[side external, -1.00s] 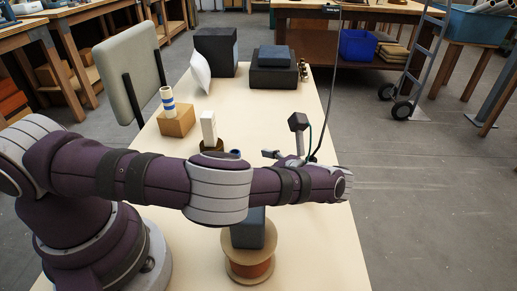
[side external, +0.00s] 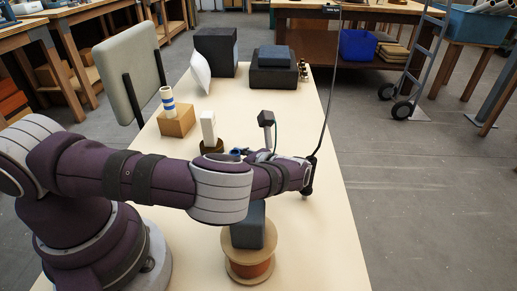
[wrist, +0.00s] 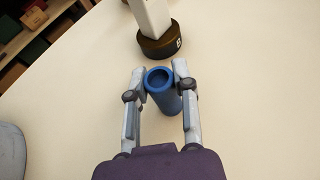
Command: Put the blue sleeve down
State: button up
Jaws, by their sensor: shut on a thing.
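The blue sleeve (wrist: 163,92) is a short hollow tube, seen in the wrist view with its open end toward the top of the picture. My gripper (wrist: 159,72) has one finger on each side of it and is shut on it. In the side external view only a small bit of blue (side external: 236,152) shows beyond my arm, and the fingers are mostly hidden there. I cannot tell whether the sleeve touches the table.
A white post on a dark round base (wrist: 160,45) stands just beyond the sleeve. A striped cylinder (side external: 168,101) stands on a wooden block (side external: 177,122). A wooden spool (side external: 249,266) carries a dark block (side external: 248,228) near my arm. The tabletop (side external: 290,130) right of the post is mostly clear.

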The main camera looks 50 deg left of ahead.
aim_at(235, 151)
grip_shut()
notch_tip(235, 151, up, 9)
jog(key=shift+w+r, duration=0.1)
jog(key=w+a+f+m+t+h, duration=0.1)
jog(key=w+a+m+t+h, duration=0.1)
jog(key=w+m+t+h, duration=0.8)
jog(key=f+m, duration=0.1)
jog(key=f, duration=0.1)
jog(key=f+m+t+y, duration=0.1)
jog(key=f, duration=0.2)
jog(key=w+f+m+t, duration=0.1)
jog(key=f, duration=0.2)
jog(key=shift+d+m+y, duration=0.3)
jog(key=shift+f, duration=0.1)
jog(key=o, duration=0.7)
grip_release()
